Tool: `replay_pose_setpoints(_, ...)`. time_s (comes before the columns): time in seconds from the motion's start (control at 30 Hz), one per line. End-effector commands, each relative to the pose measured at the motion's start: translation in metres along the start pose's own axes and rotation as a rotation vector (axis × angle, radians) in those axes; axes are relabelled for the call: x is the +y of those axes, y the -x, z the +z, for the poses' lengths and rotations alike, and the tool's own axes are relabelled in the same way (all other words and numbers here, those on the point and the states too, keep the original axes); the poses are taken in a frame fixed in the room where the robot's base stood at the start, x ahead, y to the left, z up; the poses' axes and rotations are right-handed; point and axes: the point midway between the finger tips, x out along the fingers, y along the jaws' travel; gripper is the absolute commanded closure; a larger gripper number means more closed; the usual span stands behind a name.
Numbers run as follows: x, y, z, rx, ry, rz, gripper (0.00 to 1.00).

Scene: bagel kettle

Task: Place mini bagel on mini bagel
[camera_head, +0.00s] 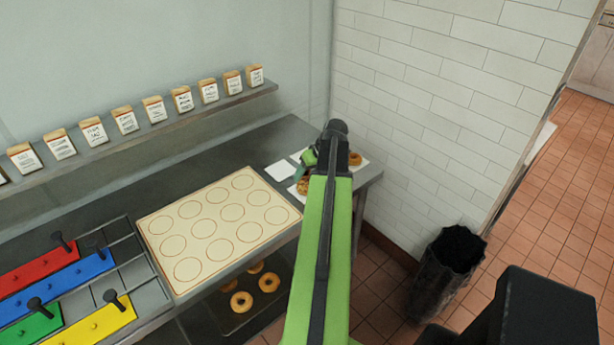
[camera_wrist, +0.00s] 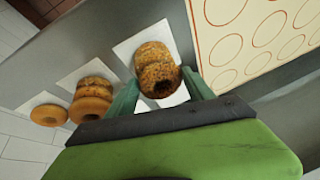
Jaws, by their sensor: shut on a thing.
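My gripper (camera_wrist: 160,77) is shut on a dark seeded mini bagel (camera_wrist: 158,71), one green finger on each side of it. Another seeded mini bagel (camera_wrist: 152,49) shows just beyond it, over a white sheet (camera_wrist: 126,50). The two overlap in the wrist view; I cannot tell whether they touch. To the left, a stack of plain bagels (camera_wrist: 90,106) with a browner one on top sits on a second sheet. A single plain bagel (camera_wrist: 48,115) lies on a third sheet. In the head view my gripper (camera_head: 306,164) is over the counter's far right end, partly hidden by my arm.
A pale mat with printed circles (camera_head: 222,221) lies left of the sheets. An empty white sheet (camera_head: 280,171) lies behind. Several bagels (camera_head: 242,301) sit on a lower tray. A shelf of labelled packets (camera_head: 125,119) runs above. A black bin (camera_head: 447,270) stands on the floor.

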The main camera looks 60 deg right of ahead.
Motion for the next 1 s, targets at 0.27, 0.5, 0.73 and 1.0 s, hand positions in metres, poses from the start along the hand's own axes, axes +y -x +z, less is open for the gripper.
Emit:
replay_pose_setpoints(0.27, 0.001, -0.003, 0.001, 0.000, 0.000, 0.000, 0.17)
replay_pose_setpoints(0.5, 0.001, -0.002, 0.001, 0.000, -0.001, 0.000, 0.17)
replay_pose_setpoints(0.73, -0.001, 0.010, -0.004, 0.000, -0.001, 0.000, 0.17)
replay_pose_setpoints(1.0, -0.003, 0.068, -0.005, 0.001, -0.003, 0.001, 0.17)
